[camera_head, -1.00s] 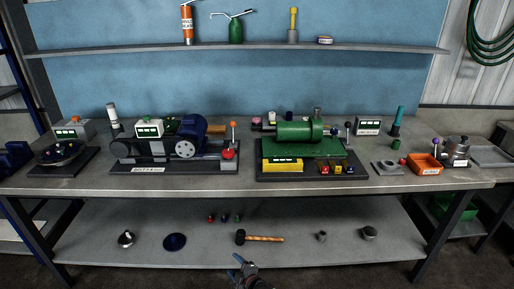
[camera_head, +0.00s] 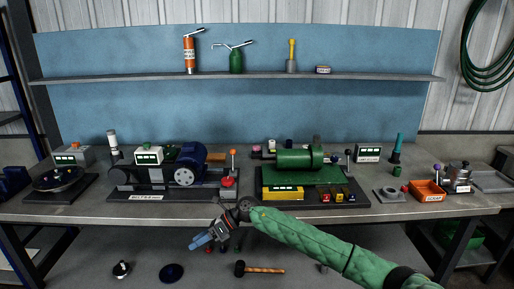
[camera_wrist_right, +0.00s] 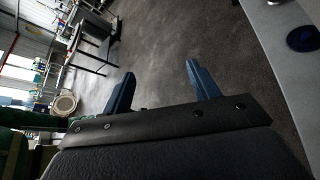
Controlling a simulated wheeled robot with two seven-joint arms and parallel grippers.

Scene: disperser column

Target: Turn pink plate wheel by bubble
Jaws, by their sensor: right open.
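My right gripper (camera_head: 199,243) is in front of the bench's front edge, pointing left and down in the head view. In the right wrist view its two blue fingers (camera_wrist_right: 160,88) are apart with nothing between them, over bare floor. A small pinkish piece (camera_head: 257,149) shows at the left end of the green machine (camera_head: 300,158); I cannot tell whether it is the pink plate wheel. No bubble level can be made out at this size. The right gripper is well apart from the machines. My left gripper is not in view.
The blue machine (camera_head: 187,166) and a round dark dish (camera_head: 58,180) stand on the bench left of the green machine. An orange bin (camera_head: 431,189) is at the right. A hammer (camera_head: 262,269) lies on the lower shelf. The bench's front strip is mostly clear.

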